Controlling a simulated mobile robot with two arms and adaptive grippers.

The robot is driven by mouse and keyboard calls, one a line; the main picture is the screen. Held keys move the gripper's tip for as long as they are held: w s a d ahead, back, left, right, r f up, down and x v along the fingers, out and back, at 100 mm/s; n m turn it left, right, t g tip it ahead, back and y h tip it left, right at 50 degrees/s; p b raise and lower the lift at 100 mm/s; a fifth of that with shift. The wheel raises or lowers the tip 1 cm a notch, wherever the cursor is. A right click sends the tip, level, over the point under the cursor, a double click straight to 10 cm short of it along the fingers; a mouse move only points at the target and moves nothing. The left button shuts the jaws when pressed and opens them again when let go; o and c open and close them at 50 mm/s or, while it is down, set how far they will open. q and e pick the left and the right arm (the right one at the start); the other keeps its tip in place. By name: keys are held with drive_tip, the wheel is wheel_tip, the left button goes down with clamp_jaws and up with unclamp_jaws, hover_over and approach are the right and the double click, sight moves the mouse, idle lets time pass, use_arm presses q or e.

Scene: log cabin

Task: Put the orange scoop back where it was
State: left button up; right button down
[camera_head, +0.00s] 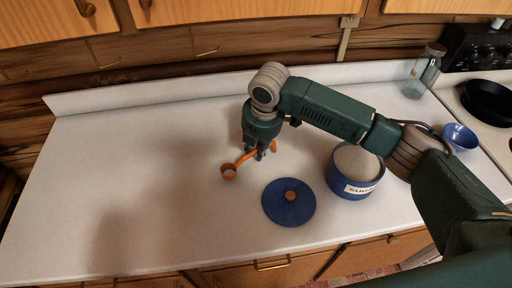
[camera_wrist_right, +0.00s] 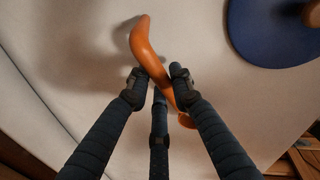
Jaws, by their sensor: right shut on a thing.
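The orange scoop (camera_head: 229,171) is near the middle of the white countertop in the head view, its round bowl to the lower left of my right gripper (camera_head: 258,152). My right gripper is shut on the scoop's handle, and the scoop sits at or just above the counter; I cannot tell if it touches. In the wrist view the orange scoop (camera_wrist_right: 151,52) runs between the fingertips of my right gripper (camera_wrist_right: 158,82). A blue sugar pot (camera_head: 346,184) full of white sugar stands open to the right. Its blue lid (camera_head: 275,207) with an orange knob lies flat in front. My left gripper is out of view.
A glass jar (camera_head: 418,78) stands at the back right. A blue bowl (camera_head: 460,137) and a black pan (camera_head: 487,101) on the stove are farther right. The left half of the countertop (camera_head: 110,170) is clear.

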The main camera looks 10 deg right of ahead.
drive_tip(key=shift+f, duration=0.45)
drive_tip(key=c, duration=1.5)
unclamp_jaws()
drive_tip(key=shift+o, duration=0.2)
drive_tip(key=shift+r, duration=0.1)
